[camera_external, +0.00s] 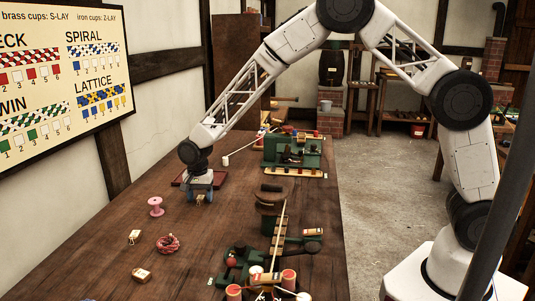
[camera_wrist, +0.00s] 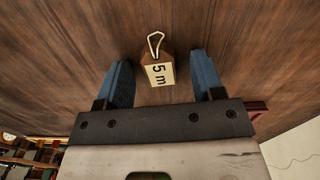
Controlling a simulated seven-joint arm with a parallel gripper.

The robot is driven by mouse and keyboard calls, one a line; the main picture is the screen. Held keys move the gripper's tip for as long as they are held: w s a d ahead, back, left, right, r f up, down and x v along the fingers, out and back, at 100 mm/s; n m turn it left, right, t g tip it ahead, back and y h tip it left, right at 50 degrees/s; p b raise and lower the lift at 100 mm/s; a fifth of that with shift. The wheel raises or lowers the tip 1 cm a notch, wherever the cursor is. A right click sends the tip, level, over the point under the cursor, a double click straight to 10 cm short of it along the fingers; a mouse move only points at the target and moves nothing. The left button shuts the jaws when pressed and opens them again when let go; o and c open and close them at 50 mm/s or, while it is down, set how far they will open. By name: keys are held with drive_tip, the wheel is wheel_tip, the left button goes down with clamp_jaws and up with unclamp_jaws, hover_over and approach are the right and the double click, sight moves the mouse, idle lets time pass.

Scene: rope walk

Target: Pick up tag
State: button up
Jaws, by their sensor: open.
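A small wooden tag (camera_wrist: 158,70) with a pale face marked "5 m" and a white string loop lies on the wooden table (camera_wrist: 70,75) in the wrist view. My gripper (camera_wrist: 162,72) is open, with one blue finger on each side of the tag and a gap on both sides. In the external view my gripper (camera_external: 200,194) is low over the table, near its left side; the tag is small and partly hidden there. Other small tag-like blocks lie nearer the camera, one pale (camera_external: 134,237) and one tan (camera_external: 142,275).
A pink spool (camera_external: 155,207) and a red rope coil (camera_external: 168,244) are left of and nearer than my gripper. Green machinery (camera_external: 292,152) stands to the right. A chart board (camera_external: 62,75) hangs on the left wall.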

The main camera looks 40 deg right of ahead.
sight(200, 198)
drive_tip(key=c, duration=1)
drive_tip(key=shift+r, duration=0.1)
drive_tip(key=shift+r, duration=0.7)
wheel_tip(200, 198, up, 2)
drive_tip(key=shift+r, duration=0.1)
drive_tip(key=s+d, duration=0.3)
drive_tip(key=s, duration=0.1)
drive_tip(key=s+d, duration=0.3)
drive_tip(key=s, duration=0.2)
drive_tip(key=s+d+r, duration=0.1)
drive_tip(key=s+d, duration=0.2)
drive_tip(key=s, duration=0.1)
drive_tip(key=shift+s+r, duration=0.1)
drive_tip(key=shift+s, duration=0.05)
